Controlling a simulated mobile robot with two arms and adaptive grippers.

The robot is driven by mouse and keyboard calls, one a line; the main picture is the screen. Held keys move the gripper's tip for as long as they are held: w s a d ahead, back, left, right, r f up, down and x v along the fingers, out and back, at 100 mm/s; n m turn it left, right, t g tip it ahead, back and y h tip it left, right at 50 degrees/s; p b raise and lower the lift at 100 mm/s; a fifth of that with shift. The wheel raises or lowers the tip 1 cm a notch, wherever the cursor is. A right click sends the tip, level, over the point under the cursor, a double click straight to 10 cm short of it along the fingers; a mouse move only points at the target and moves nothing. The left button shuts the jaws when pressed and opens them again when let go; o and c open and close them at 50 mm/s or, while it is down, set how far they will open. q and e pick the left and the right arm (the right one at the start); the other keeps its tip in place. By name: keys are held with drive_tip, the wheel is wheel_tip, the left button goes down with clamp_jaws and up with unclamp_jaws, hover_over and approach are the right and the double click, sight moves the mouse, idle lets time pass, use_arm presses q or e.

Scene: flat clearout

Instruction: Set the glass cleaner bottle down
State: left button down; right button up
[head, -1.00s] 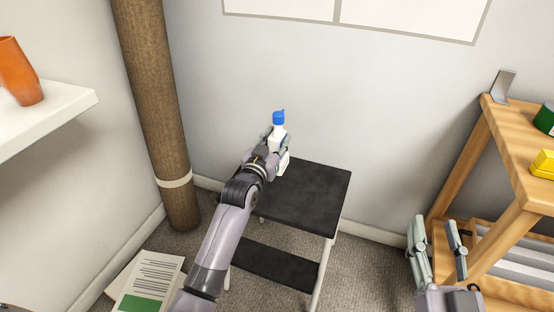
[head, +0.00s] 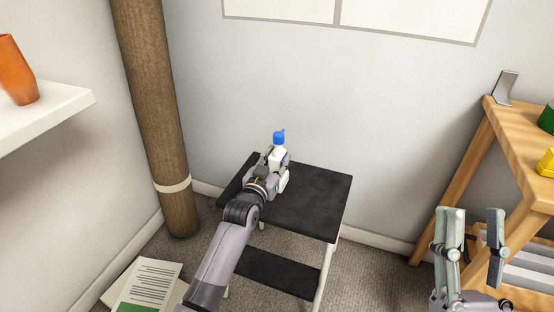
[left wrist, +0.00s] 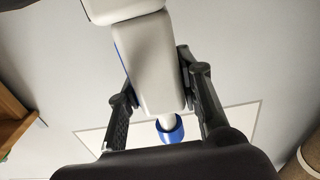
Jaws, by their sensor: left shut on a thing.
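The glass cleaner bottle is white with a blue cap (head: 279,138) and is upright over the top of the black step stool (head: 312,197). My left gripper (head: 276,166) is shut on the bottle's body; I cannot tell whether the base touches the stool top. In the left wrist view the white bottle (left wrist: 147,65) sits between the two dark fingers (left wrist: 160,88), with its blue cap toward the bottom of the picture. My right gripper (head: 472,228) is at the lower right with its fingers apart and nothing between them.
A brown rolled carpet (head: 150,100) stands left of the stool. A wooden shelf unit (head: 520,135) is at the right, with green and yellow items on it. A white shelf (head: 45,112) with an orange vase (head: 17,70) is at the left. The stool's right part is clear.

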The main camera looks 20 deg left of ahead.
use_arm(q)
drive_tip(key=c, duration=1.1)
unclamp_jaws()
drive_tip(key=shift+f, duration=0.1)
